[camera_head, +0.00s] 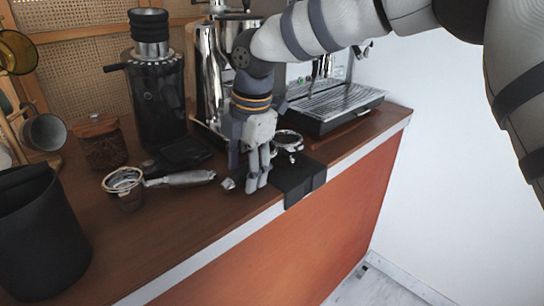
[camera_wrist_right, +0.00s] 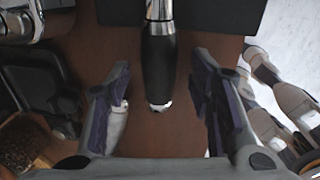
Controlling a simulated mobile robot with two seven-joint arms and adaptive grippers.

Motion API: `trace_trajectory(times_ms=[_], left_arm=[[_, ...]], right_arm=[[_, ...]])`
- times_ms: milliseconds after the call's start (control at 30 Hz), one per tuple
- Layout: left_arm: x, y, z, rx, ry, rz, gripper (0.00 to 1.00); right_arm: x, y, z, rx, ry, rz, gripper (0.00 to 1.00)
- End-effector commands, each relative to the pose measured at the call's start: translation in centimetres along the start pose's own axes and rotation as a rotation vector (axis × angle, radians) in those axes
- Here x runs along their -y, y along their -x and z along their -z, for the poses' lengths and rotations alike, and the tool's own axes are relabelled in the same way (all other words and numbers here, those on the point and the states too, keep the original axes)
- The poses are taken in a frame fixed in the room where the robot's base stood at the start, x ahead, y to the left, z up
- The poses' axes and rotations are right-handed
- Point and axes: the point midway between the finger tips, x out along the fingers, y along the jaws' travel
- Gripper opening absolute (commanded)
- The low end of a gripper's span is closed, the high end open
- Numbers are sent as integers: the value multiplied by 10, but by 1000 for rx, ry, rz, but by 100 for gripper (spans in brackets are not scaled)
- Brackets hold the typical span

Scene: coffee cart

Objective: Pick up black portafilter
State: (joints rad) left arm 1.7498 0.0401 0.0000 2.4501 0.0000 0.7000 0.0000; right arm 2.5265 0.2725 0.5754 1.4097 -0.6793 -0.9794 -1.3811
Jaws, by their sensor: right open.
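The fingers are open, one on each side of the handle, with gaps to both. A second portafilter with a silver-grey handle (camera_head: 180,179) lies to the left.
A black mat (camera_head: 298,180) hangs over the counter's front edge beside the gripper. The espresso machine (camera_head: 335,103) and the grinder (camera_head: 158,95) stand behind. A black bin (camera_head: 38,235) and a wooden-lidded jar (camera_head: 100,142) are at left. Bare counter (camera_head: 165,225) lies in front.

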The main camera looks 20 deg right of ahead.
Motion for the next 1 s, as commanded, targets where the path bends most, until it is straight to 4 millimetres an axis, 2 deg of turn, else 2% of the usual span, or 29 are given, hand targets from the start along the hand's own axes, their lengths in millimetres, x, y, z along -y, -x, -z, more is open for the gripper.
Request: trace_trajectory(times_ms=[233, 433, 833, 1000], left_arm=[[0, 1, 0, -2, 0, 0, 40], [0, 0, 0, -2, 0, 0, 40], [0, 0, 0, -1, 0, 0, 40], [0, -1, 0, 2, 0, 0, 40]], right_arm=[[0, -1, 0, 1, 0, -4, 46], [0, -1, 0, 1, 0, -3, 1], [-2, 3, 0, 2, 0, -6, 0], [-7, 26, 0, 3, 1, -10, 0]])
